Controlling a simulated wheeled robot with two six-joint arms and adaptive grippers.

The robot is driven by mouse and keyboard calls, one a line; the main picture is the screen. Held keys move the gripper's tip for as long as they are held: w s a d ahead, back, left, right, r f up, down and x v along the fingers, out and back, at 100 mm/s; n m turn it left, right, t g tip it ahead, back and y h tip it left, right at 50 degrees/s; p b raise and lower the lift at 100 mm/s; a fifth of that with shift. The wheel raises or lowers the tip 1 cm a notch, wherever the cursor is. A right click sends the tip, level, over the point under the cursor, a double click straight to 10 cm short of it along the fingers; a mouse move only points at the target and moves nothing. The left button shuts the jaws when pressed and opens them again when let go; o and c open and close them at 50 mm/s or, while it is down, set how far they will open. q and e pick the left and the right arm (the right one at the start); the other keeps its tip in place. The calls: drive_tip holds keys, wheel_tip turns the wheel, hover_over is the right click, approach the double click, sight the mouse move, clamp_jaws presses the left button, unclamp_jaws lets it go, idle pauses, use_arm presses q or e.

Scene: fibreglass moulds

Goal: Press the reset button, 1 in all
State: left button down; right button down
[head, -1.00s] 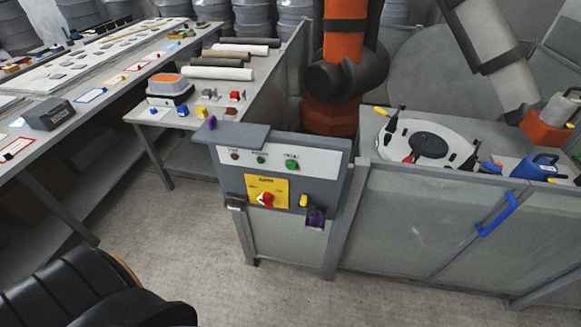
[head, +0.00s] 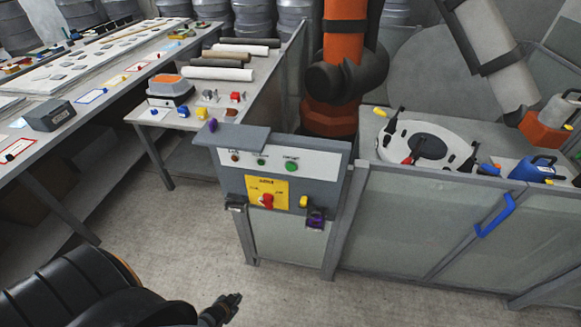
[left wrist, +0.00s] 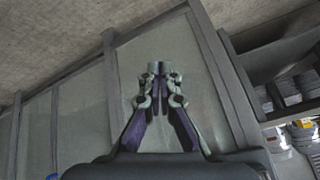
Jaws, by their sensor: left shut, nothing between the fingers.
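The control box (head: 275,190) stands on the fence in the middle of the head view. Its white strip carries a dark red button (head: 235,156), a small green button (head: 261,161) and a larger green button (head: 291,167). The labels above them are too blurred to read, so I cannot tell which is the reset button. Below is a red rotary switch (head: 267,201) on a yellow plate. My left gripper (head: 232,302) is low at the bottom edge, below and apart from the box. In the left wrist view the gripper (left wrist: 160,70) is shut and empty, facing the fence panels. My right gripper is out of view.
Grey fence panels (head: 430,215) with a blue handle (head: 495,215) run to the right. Workbenches (head: 100,55) line the left. The floor before the box is clear.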

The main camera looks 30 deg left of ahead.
use_arm(q)
drive_tip(key=w+r+m+t+h+p, duration=0.3)
drive_tip(key=w+r+t, duration=0.4)
drive_tip(key=w+r, duration=1.1)
drive_tip(key=w+d+r+m+t+h, duration=0.1)
drive_tip(key=d+r+m+h, duration=0.3)
drive_tip(key=r, duration=0.8)
drive_tip(key=w+d+r+m+t+h, duration=0.1)
drive_tip(key=d+r+m+h, duration=0.3)
drive_tip(key=r, duration=0.8)
drive_tip(key=shift+d+r+t, duration=0.3)
drive_tip(key=shift+r+t, duration=0.05)
drive_tip(key=shift+t, duration=0.45)
drive_tip(key=b, duration=0.6)
approach(291, 168)
drive_tip(key=w+d+r, duration=0.1)
drive_tip(key=w+d, duration=0.3)
drive_tip(key=d, duration=0.1)
drive_tip(key=shift+w, duration=0.15)
